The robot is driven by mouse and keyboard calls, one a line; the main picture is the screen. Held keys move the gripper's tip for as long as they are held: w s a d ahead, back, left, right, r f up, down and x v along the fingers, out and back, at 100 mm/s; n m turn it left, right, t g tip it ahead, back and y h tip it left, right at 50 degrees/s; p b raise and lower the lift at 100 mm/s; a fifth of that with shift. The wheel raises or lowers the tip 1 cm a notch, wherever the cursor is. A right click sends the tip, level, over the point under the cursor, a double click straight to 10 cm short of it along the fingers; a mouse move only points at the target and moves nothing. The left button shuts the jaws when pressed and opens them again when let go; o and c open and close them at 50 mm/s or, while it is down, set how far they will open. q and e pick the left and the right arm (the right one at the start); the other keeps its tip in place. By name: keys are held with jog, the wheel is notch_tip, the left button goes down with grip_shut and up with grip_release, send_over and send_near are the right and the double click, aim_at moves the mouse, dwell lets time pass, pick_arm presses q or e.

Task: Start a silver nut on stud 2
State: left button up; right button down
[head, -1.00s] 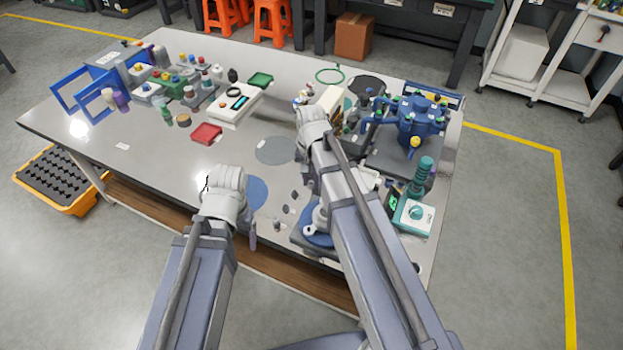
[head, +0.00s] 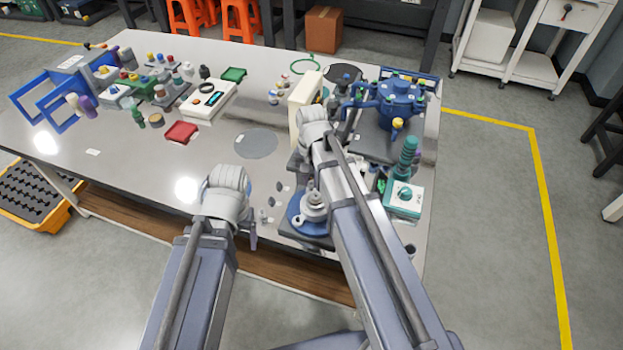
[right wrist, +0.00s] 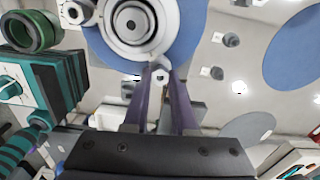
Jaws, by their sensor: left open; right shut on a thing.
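A blue round flange (head: 299,222) with a silver stepped centre (head: 314,204) sits at the table's front, partly behind my right arm. In the right wrist view the flange (right wrist: 98,48) and its silver centre (right wrist: 131,22) are at the top. My right gripper (right wrist: 161,78) is shut on a silver hex nut (right wrist: 160,74), held at its fingertips close by the flange's lower rim. I cannot tell whether the nut touches a stud, or which stud is stud 2. My left gripper (head: 252,236) is open at the table's front edge, left of the flange; its fingers are mostly hidden.
Small loose parts (head: 271,202) lie left of the flange, also visible in the right wrist view (right wrist: 231,40). A teal-and-white device (head: 404,198) and a blue vessel (head: 395,100) stand to the right. A grey disc (head: 255,143) and red tray (head: 181,132) lie behind.

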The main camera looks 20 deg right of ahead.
jog(key=n, duration=0.5)
jog(key=shift+r+n, duration=0.2)
jog(key=shift+n, duration=0.1)
jog(key=n, duration=0.5)
jog(key=shift+n, duration=0.3)
jog(key=shift+f+b, duration=0.45)
jog(key=m, duration=0.4)
dwell(0.3)
jog(key=m, duration=0.4)
